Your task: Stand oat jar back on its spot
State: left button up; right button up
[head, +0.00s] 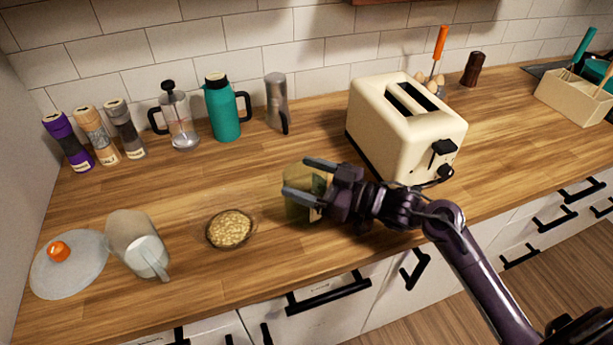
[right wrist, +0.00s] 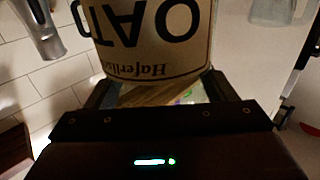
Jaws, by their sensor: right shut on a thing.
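My right gripper (head: 303,179) is shut on the oat jar (head: 298,208), a yellowish-green see-through shape at the front middle of the counter, left of the toaster. The fingers and hand hide much of it. In the right wrist view the jar's cream label (right wrist: 150,35) fills the top middle between the fingers, with large dark letters that look upside down there. I cannot tell for sure whether its base touches the wood. My left gripper is not in view.
A bowl of oats (head: 230,228) sits just left of the jar. A glass jug (head: 137,240) and lid (head: 68,268) stand farther left. The cream toaster (head: 405,125) is to the right. Spice jars (head: 99,137), a French press (head: 180,122), green flask (head: 223,108) and grey shaker (head: 277,100) line the back.

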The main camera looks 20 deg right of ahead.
jog(key=o, duration=1.4)
jog(key=shift+f, duration=0.1)
jog(key=shift+o, duration=0.9)
jog(key=shift+d+r, duration=0.1)
jog(key=shift+r, duration=0.1)
jog(key=b+v, duration=0.2)
jog(key=v, duration=1)
